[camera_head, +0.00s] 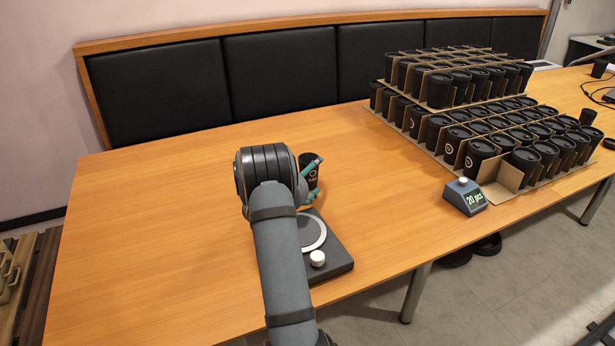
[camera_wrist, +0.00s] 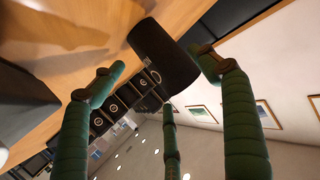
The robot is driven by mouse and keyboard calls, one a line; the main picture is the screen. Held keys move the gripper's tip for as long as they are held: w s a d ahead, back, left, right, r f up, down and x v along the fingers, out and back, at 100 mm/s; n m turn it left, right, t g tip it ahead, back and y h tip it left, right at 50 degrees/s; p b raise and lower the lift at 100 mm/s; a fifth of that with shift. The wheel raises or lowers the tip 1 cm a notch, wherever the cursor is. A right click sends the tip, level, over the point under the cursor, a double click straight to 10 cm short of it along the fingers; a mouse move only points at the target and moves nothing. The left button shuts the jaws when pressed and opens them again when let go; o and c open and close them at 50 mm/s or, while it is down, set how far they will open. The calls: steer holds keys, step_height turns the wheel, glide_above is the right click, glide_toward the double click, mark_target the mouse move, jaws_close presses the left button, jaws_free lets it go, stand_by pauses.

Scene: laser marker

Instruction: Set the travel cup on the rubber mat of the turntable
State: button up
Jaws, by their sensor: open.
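The black travel cup (camera_head: 307,168) stands upright on the table beyond the turntable, partly hidden by my arm and fingers. It also shows in the wrist view (camera_wrist: 165,57), near the fingertips. My gripper (camera_head: 316,177), with green fingers, is open at the cup. In the wrist view my gripper (camera_wrist: 165,85) has its fingers spread around the cup without visibly clamping it; exact contact is unclear. The turntable (camera_head: 338,262) is a dark base with a pale-rimmed disc and a white knob, near the table's front edge. My arm covers the left part of its disc and mat.
Cardboard-divided trays of black cups (camera_head: 470,112) are stacked at the right of the table. A small counter box (camera_head: 465,196) reading "20 pcs" stands in front of them. Black padded panels (camera_head: 280,68) line the back. The table (camera_head: 120,240) is clear at left.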

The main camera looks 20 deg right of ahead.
mark_target(312, 171)
steer(key=x, duration=0.5)
steer(key=shift+w+f, duration=0.1)
steer(key=shift+w, duration=0.05)
steer(key=c, duration=0.4)
steer(key=shift+c, duration=0.6)
